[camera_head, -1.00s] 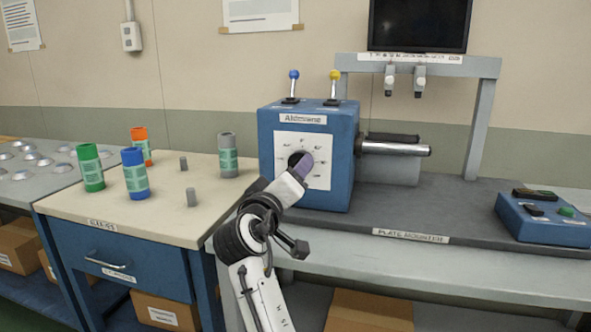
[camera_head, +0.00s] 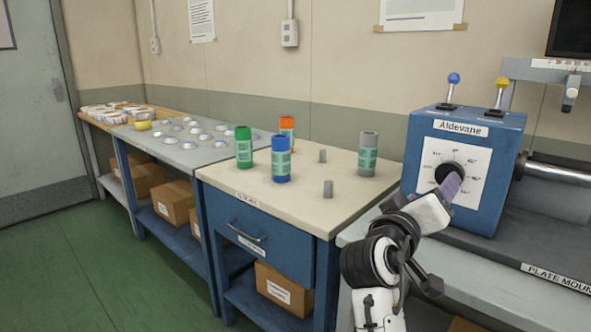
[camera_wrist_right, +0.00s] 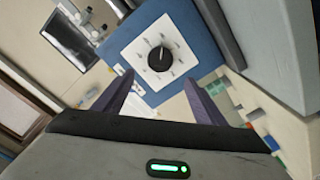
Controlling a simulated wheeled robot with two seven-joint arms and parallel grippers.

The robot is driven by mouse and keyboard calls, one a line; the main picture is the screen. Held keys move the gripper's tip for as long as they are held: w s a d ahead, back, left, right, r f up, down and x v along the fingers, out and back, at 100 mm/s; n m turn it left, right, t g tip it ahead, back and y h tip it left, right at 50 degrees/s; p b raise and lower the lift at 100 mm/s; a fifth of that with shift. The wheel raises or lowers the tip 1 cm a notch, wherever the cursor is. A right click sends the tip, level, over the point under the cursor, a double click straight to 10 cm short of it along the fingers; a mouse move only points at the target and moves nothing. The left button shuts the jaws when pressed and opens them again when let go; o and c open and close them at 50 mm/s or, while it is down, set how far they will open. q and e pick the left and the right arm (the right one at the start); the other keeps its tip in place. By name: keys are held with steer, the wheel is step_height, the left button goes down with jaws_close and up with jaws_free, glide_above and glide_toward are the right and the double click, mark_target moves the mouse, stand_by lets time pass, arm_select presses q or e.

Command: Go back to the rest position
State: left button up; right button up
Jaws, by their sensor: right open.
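My right gripper (camera_head: 453,186), with purple-grey fingers, is in front of the blue machine (camera_head: 505,150) labelled "Aldevane". Its black dial knob (camera_head: 449,171) sits on a white scale plate, partly covered by a finger in the head view. In the right wrist view the gripper (camera_wrist_right: 160,80) is open and empty. The knob (camera_wrist_right: 160,58) shows beyond and between the fingertips, apparently apart from them. My left gripper is not in view.
A cream-topped bench (camera_head: 285,208) holds green (camera_head: 243,147), blue (camera_head: 281,158), orange (camera_head: 288,128) and grey (camera_head: 368,153) rolls and two short grey pegs. A grey table (camera_head: 180,153) with shiny domes stands left of it. Green floor (camera_head: 60,265) is clear at the left.

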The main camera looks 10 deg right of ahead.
step_height(320, 180, up, 8)
steer(key=s+a+n+t+y+p, duration=0.2)
steer(key=a+t+y+p, duration=0.1)
steer(key=t+y+p, duration=0.45)
steer(key=s+a+f+n+g+y+b, duration=0.1)
steer(key=s+a+f+g+y+b, duration=0.15)
steer(key=f, duration=1.15)
steer(key=s+a+f+g+y+b, duration=0.1)
steer(key=s+a+f+y+b, duration=0.2)
steer(key=f, duration=1.1)
steer(key=s+a+f+g+y+b, duration=0.2)
steer(key=s+a+f+g, duration=0.2)
steer(key=s+f, duration=0.7)
steer(key=s+a+f+g+y+b, duration=0.1)
steer(key=s+a+f+g+y, duration=0.3)
steer(key=s+f, duration=0.7)
arm_select(q)
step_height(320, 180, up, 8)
steer(key=p, duration=1.2)
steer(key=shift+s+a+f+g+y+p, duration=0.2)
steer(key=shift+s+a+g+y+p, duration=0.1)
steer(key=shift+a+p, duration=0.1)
arm_select(e)
step_height(320, 180, up, 7)
steer(key=h, duration=0.2)
steer(key=shift+w+h, duration=0.35)
steer(key=shift+h, duration=0.05)
